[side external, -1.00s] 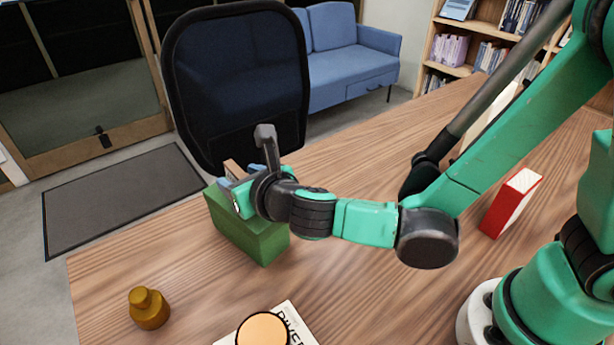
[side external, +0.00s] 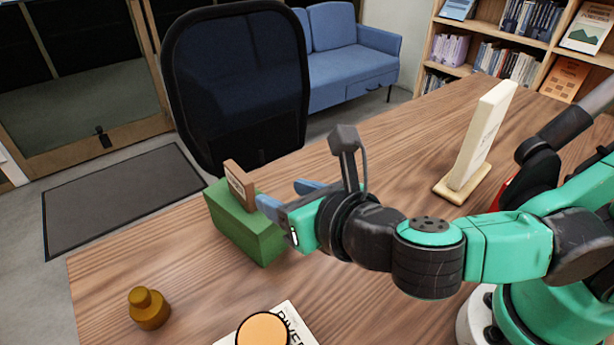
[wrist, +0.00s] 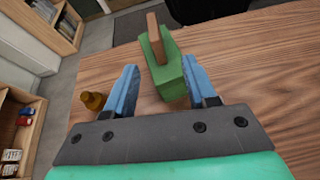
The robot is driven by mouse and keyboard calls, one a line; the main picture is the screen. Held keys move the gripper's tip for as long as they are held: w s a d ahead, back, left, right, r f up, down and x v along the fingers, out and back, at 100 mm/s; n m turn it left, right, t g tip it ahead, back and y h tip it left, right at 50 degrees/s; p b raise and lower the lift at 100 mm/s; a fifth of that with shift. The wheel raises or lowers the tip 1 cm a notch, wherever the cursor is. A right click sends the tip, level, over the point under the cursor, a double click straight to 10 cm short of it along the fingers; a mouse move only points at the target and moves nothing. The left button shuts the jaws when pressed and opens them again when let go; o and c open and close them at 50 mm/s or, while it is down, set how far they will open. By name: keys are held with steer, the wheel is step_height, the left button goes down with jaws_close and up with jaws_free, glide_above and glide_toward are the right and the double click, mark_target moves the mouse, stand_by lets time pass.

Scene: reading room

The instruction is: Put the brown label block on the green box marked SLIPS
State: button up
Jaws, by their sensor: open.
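The brown label block (side external: 240,184) stands upright on top of the green box (side external: 247,226), in the left middle of the side view. In the wrist view the block (wrist: 156,40) sits on the green box (wrist: 170,80), ahead of the fingers. My gripper (side external: 288,197) is open and empty, with blue fingers, just to the right of the block and apart from it. In the wrist view my gripper (wrist: 158,84) shows its two fingers spread wide with nothing between them at the tips. The SLIPS marking on the box cannot be read here.
A brass weight (side external: 149,308) stands at the front left of the wooden table (side external: 190,285). A white upright panel on a stand (side external: 482,135) is at the right. A dark chair (side external: 235,85) stands behind the table.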

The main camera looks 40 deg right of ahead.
steer(key=d+m+g, duration=0.2)
steer(key=d+m, duration=0.3)
steer(key=m, duration=0.6)
steer(key=d+f+m+g, duration=0.1)
steer(key=d+m, duration=0.5)
steer(key=m, duration=0.6)
steer(key=d+m+g, duration=0.3)
steer(key=d+m, duration=0.2)
steer(key=m, duration=0.7)
steer(key=shift+w+d+f, duration=0.2)
steer(key=shift+w, duration=0.05)
